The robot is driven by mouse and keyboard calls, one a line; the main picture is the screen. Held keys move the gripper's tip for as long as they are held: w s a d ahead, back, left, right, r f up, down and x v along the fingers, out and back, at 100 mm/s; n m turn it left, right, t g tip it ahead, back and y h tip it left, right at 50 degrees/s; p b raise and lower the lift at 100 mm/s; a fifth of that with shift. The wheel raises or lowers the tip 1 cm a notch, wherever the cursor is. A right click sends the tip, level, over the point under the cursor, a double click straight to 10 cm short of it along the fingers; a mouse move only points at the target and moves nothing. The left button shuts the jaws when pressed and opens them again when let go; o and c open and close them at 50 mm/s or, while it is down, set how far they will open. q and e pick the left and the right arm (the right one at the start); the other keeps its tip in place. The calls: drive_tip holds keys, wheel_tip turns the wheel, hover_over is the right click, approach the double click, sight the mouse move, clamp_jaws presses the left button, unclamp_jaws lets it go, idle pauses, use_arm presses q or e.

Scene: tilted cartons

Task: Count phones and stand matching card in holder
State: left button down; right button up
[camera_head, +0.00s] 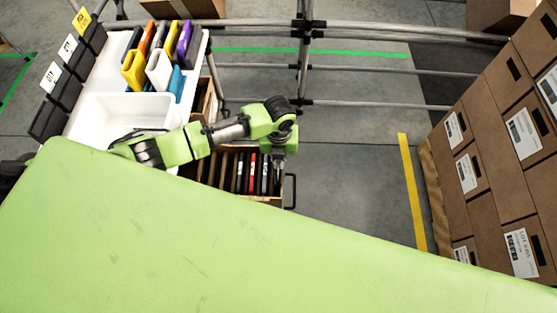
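Several thin upright items that look like phones, dark with some red (253,173), stand in a row in an open wooden drawer (270,199). My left arm reaches over them from the left. My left gripper (286,146) points down at the drawer's back right; its fingertips are too small to tell open from shut. Black holders stand along the left edge of a white table. One bears a yellow card (82,19), others white cards (68,46) and (51,76); the nearest holder (47,122) shows no card. My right gripper is not in view.
Several coloured upright cases, including a yellow one (133,70) and a purple one (184,44), stand at the table's back. A white tray (84,117) sits in front. Metal rails (390,72) run behind. Stacked cartons (490,150) stand at right; floor between is clear.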

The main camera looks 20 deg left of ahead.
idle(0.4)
use_arm(q)
drive_tip(key=c, duration=2.2)
unclamp_jaws()
drive_tip(key=shift+r, duration=0.15)
wheel_tip(320, 180, up, 12)
drive_tip(key=shift+f, duration=0.2)
wheel_tip(320, 180, up, 7)
drive_tip(key=p, duration=0.8)
